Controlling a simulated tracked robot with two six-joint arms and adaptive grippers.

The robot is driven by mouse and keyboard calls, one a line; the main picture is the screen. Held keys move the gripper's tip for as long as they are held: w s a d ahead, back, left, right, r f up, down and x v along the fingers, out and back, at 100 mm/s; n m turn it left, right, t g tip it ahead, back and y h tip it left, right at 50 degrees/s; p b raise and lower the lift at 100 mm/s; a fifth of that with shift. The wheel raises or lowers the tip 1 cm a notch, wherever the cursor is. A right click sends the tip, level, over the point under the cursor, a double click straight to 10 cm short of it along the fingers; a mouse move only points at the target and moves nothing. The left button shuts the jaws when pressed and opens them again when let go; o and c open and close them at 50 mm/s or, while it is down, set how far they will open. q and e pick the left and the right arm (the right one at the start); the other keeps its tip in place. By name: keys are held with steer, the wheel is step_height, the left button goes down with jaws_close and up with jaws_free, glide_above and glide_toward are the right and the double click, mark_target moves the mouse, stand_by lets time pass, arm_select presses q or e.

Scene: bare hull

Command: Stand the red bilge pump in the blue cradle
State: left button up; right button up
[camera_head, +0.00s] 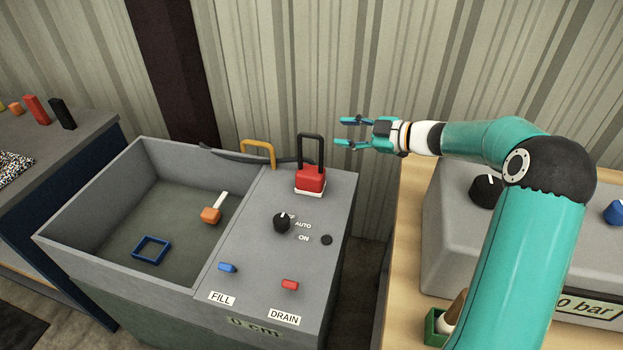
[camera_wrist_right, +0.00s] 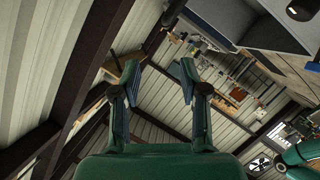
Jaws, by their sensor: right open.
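The red bilge pump (camera_head: 311,179) stands upright on the grey panel beside the tank, on a small white base, with a tall black loop handle (camera_head: 311,148) on top. The blue cradle (camera_head: 151,250) is a square open frame lying on the floor of the tank, and it is empty. My right gripper (camera_head: 345,132) is open and empty, with its fingers pointing left, to the right of the pump's handle and apart from it. The wrist view shows its two spread fingers (camera_wrist_right: 158,85) with nothing between them. My left gripper is not in view.
The tank (camera_head: 155,188) has raised walls and holds an orange float (camera_head: 210,215) with a white arm. A yellow loop (camera_head: 259,150) and a black hose (camera_head: 225,156) lie near its back edge. The panel carries a black knob (camera_head: 282,222) and blue and red levers. A wooden bench (camera_head: 403,260) stands right.

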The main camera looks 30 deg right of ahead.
glide_toward(320, 136)
steer(key=shift+g, duration=0.4)
steer(key=p+x, duration=0.1)
steer(key=x, duration=0.5)
steer(key=shift+w, duration=0.4)
steer(key=shift+p+x, duration=0.9)
steer(key=shift+x, duration=1.8)
steer(key=shift+r, duration=0.1)
jaws_close()
steer(key=shift+r, duration=0.1)
